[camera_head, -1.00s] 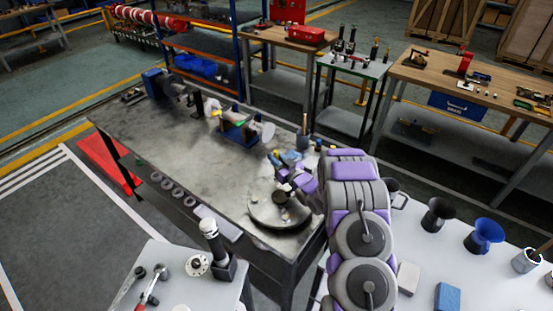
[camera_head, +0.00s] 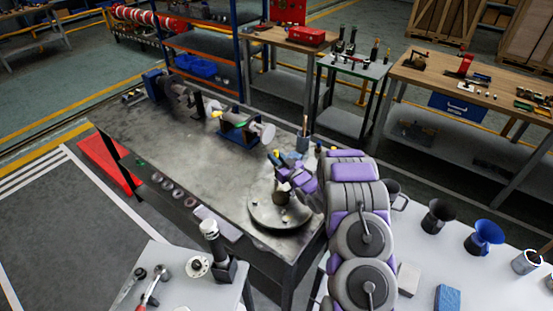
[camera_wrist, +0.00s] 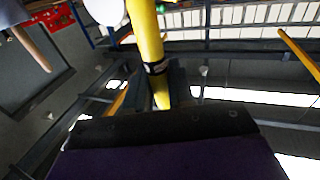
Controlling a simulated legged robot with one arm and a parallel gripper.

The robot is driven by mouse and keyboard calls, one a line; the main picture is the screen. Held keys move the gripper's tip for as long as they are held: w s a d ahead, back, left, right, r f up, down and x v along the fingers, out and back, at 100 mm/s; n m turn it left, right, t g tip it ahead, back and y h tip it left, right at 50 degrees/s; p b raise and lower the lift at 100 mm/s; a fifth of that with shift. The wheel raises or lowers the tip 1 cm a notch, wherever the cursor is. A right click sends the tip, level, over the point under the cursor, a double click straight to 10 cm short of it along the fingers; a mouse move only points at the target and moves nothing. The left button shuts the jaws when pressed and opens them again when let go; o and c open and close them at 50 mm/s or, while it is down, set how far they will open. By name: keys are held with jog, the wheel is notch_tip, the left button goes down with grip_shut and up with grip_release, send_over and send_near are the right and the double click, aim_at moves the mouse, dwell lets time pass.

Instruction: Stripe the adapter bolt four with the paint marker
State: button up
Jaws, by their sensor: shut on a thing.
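My gripper (camera_head: 277,163) is above the near right end of the long grey workbench, beyond a round metal plate. In the wrist view a yellow paint marker (camera_wrist: 147,35) with a black band stands upright between the dark jaws, which are shut on it. The round plate (camera_head: 266,218) lies flat on the bench, with small bolt-like pieces on it and my arm partly over it. I cannot tell which piece is adapter bolt four. The gripper appears apart from the plate. The marker's tip is not clear.
A pumpset assembly (camera_head: 237,126) lies toward the bench's far side. A pot with a handle (camera_head: 303,143) stands close behind my gripper. Several rings (camera_head: 178,193) line the front edge. The bench middle is clear. A white table with funnels (camera_head: 485,234) is at right.

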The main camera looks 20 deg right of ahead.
aim_at(276, 151)
jog(key=shift+r+p, duration=0.75)
jog(key=shift+r, duration=1.6)
jog(key=shift+a+r, duration=0.1)
